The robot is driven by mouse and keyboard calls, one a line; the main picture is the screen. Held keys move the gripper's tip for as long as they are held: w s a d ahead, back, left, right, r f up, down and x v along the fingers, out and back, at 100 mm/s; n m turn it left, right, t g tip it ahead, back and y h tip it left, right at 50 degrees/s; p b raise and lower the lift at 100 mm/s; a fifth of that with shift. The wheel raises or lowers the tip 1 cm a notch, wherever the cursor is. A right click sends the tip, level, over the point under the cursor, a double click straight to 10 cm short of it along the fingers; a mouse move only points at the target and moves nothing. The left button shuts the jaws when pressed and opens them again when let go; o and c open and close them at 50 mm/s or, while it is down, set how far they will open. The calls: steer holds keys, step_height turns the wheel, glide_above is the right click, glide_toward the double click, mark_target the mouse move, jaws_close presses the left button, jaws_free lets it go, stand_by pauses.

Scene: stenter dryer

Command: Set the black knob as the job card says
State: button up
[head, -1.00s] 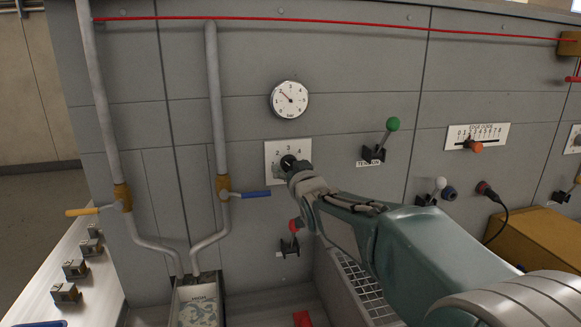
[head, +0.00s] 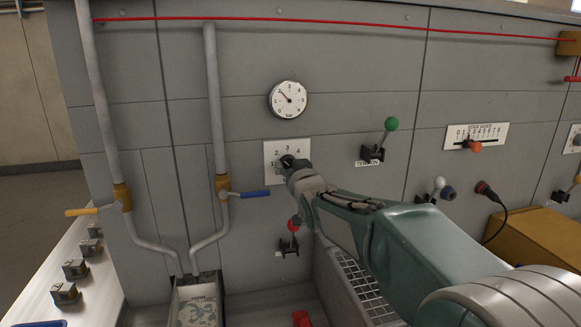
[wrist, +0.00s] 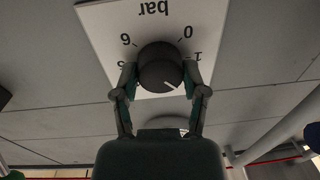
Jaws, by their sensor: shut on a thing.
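The black knob (wrist: 160,66) sits on a white scale plate (wrist: 103,25) marked in bar, upside down in the wrist view. My gripper (wrist: 160,76) is shut on the knob, one finger on each side. The knob's white pointer line faces lower right in that view, past the 1; the numeral it faces is hidden. In the head view my gripper (head: 289,164) covers much of the knob, and 2, 3 and 4 show along the top of the plate (head: 303,146). No readable job card shows.
A round bar gauge (head: 288,100) is above the plate. A green-knobbed lever (head: 391,124) is to the right and a red-knobbed lever (head: 293,225) below. A blue valve handle (head: 256,194) is close on the left. A slider scale (head: 490,134) is farther right.

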steer(key=m, duration=0.4)
steer(key=shift+f+m, duration=0.1)
steer(key=shift+m, duration=2.2)
steer(key=o, duration=1.2)
steer(key=shift+w, duration=0.1)
steer(key=shift+c, duration=0.2)
steer(key=v, duration=1.2)
steer(key=shift+a+f, duration=0.2)
steer(key=shift+f, duration=0.15)
